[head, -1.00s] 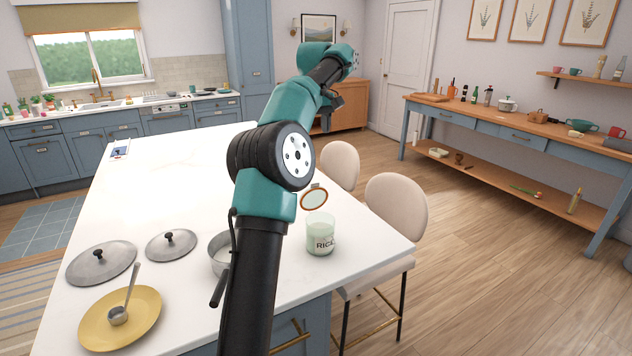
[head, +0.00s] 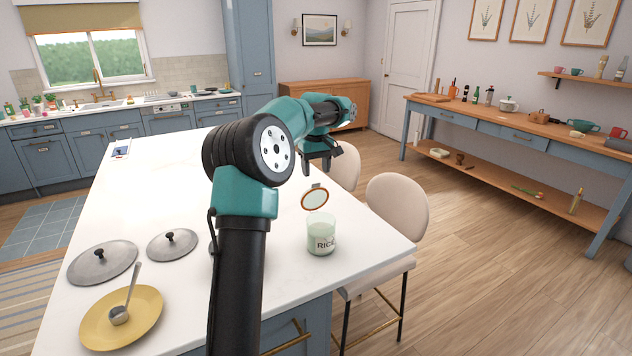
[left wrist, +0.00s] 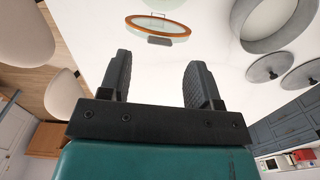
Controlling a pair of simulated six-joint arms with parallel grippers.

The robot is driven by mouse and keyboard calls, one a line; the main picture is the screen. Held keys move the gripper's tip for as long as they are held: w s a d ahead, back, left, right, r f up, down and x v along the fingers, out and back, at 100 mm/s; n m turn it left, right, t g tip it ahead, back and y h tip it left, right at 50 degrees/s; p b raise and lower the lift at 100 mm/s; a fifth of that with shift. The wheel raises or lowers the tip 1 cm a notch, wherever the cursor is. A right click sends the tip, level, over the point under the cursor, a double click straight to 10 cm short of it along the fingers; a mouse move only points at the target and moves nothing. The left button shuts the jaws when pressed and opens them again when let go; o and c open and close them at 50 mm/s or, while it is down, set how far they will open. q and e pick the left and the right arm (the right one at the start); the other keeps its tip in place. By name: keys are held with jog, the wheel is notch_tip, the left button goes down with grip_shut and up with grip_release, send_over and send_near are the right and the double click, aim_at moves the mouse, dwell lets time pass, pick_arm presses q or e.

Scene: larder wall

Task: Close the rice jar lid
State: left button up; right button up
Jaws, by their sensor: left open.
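The glass rice jar (head: 321,240) stands upright on the white island near its right edge, with pale contents and the word RICE on its front. Its round wood-rimmed lid (head: 315,201) stands raised at the jar's far side, so the mouth is open. My left gripper (head: 316,168) is behind and above the lid, apart from it, with fingers pointing down. In the left wrist view, my gripper (left wrist: 158,60) is open and empty, and the lid (left wrist: 160,27) lies just beyond the fingertips. My right gripper is in neither view.
Two metal lids (head: 101,263) (head: 172,244) and a yellow plate (head: 100,325) with a ladle (head: 119,313) are on the island's left. A pot (left wrist: 246,40) shows in the left wrist view; my arm hides it in the head view. Beige chairs (head: 398,205) stand along the right edge.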

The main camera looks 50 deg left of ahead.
pick_arm(q)
send_over(314, 196)
jog(key=shift+w+d+f, duration=0.1)
jog(key=shift+w+f, duration=0.05)
jog(key=shift+f, duration=1)
jog(key=shift+w+d+f, duration=0.1)
jog(key=shift+f, duration=1)
grip_shut()
